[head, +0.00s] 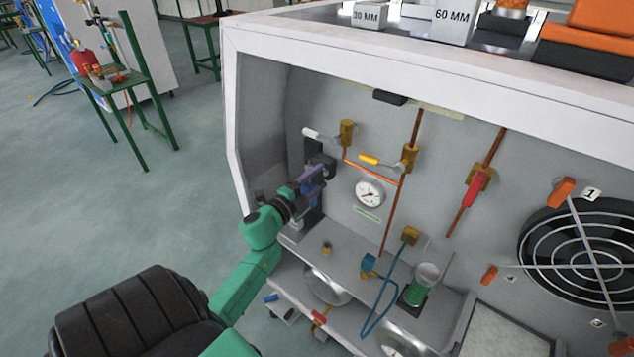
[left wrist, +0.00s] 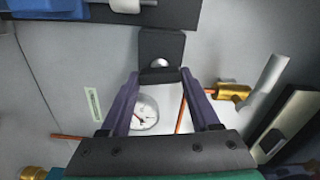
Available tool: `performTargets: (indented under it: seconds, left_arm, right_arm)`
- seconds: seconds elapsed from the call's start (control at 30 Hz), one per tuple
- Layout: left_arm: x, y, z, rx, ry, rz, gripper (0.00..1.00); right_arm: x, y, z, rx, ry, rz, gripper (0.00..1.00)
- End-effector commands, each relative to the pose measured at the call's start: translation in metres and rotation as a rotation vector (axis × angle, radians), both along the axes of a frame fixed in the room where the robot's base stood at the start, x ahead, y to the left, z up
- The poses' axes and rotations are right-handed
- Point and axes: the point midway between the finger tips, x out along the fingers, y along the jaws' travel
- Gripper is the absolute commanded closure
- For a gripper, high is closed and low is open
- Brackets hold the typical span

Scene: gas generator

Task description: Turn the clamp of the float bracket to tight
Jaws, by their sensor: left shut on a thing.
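The float bracket (head: 312,152) is a dark upright post on the left of the panel, with a black clamp (head: 328,165) on it. My left gripper (head: 318,172) has purple fingers and reaches the clamp from the left. In the left wrist view the fingers (left wrist: 160,78) are on both sides of the lower end of the black clamp (left wrist: 160,45), which has a round silver part. My left gripper is shut on the clamp. The fingers and wrist partly hide the bracket in the head view. My right gripper is not in view.
A shelf below holds a green-filled beaker (head: 420,287) and a blue hose (head: 378,313). The cabinet's left wall (head: 235,130) is close to my arm.

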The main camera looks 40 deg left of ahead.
Motion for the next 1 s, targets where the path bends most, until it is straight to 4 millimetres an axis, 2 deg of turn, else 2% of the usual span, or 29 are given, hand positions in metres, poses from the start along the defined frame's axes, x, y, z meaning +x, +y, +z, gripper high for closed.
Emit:
performTargets:
  seconds: [0.4,0.9,0.93,0.97,1.0]
  left_arm:
    - [-0.0003,-0.0004,-0.0029,0.178,0.007,0.0,0.93]
    - [-0.0003,-0.0004,-0.0027,0.196,0.008,-0.001,0.93]
    - [-0.0003,-0.0004,-0.0027,0.195,0.008,-0.001,0.26]
    - [-0.0003,-0.0004,-0.0026,0.195,0.008,-0.001,0.15]
    - [-0.0003,-0.0003,-0.0024,0.195,0.007,0.0,0.07]
  right_arm:
    - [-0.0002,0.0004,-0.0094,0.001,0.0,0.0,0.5]
    - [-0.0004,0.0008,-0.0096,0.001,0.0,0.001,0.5]
    - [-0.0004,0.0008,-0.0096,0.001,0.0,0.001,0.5]
    - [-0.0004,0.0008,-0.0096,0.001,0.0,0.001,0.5]
    - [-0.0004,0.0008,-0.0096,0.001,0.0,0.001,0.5]
